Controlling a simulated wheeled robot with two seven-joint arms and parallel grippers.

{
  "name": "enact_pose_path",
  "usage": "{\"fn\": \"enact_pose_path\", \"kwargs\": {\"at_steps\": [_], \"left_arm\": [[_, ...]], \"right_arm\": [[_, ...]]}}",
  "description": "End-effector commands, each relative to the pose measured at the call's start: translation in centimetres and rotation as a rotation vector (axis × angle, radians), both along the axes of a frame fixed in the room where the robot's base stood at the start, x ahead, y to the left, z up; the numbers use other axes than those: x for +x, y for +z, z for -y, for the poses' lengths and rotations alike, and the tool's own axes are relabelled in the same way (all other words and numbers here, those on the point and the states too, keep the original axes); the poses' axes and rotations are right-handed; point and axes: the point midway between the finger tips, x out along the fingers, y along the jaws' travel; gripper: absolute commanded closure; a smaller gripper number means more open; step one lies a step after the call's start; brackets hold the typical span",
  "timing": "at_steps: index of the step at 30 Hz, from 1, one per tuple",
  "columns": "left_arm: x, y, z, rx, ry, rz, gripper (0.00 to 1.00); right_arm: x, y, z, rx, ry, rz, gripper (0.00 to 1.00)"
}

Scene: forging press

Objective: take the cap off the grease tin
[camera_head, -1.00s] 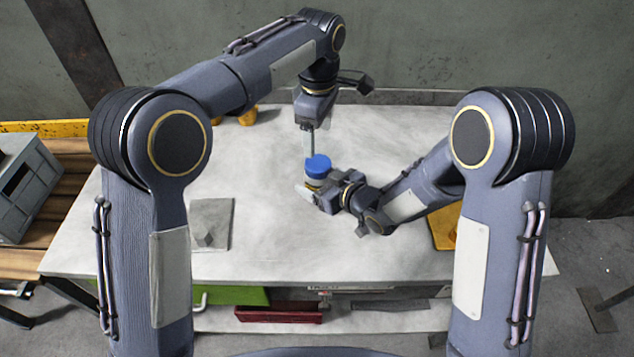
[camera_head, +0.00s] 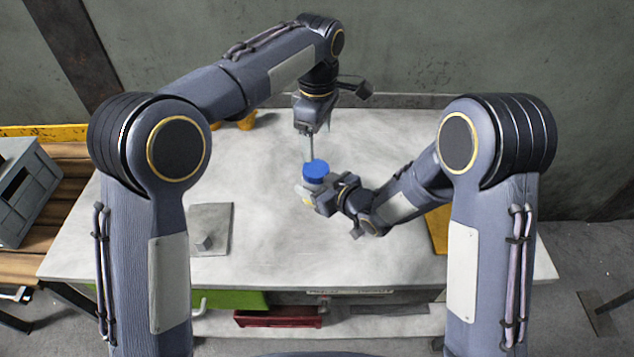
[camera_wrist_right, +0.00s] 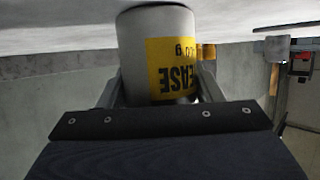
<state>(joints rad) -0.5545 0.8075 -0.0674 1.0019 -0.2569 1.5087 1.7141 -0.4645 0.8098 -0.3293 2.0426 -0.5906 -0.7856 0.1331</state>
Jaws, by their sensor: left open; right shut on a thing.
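The grease tin (camera_wrist_right: 150,38) is a pale grey can with a yellow label, upside down in the right wrist view. My right gripper (camera_head: 312,195) is shut on its body, one finger on each side. The blue cap (camera_head: 316,169) sits on top of the tin in the head view. My left gripper (camera_head: 310,147) is open and points down just above the cap, its fingertips close to the cap's far edge. I cannot tell whether they touch it. The cap is hidden in the right wrist view, and I cannot tell whether the tin touches the table.
The pale worktable (camera_head: 270,255) is mostly clear. A grey plate with a small block (camera_head: 211,230) lies on its left part. A yellow object (camera_head: 440,228) is partly behind my right arm. A grey crate (camera_head: 35,195) stands left of the table.

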Motion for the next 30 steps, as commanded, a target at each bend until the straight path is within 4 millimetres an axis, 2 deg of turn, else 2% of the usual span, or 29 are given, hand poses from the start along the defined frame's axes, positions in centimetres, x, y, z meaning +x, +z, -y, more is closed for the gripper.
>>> {"fn": "enact_pose_path", "kwargs": {"at_steps": [4,8,30], "left_arm": [[-0.01,0.00,-0.01,0.000,-0.108,0.000,0.28],[-0.03,0.00,-0.03,0.000,-0.351,0.001,0.28],[-0.18,-0.01,-0.19,0.001,-2.259,0.004,0.28]], "right_arm": [[-0.09,-0.07,-0.06,-0.001,0.002,-0.002,1.00],[-0.10,-0.07,-0.06,-0.001,0.002,-0.002,1.00],[-0.11,-0.11,-0.06,-0.001,0.003,-0.003,1.00]]}}
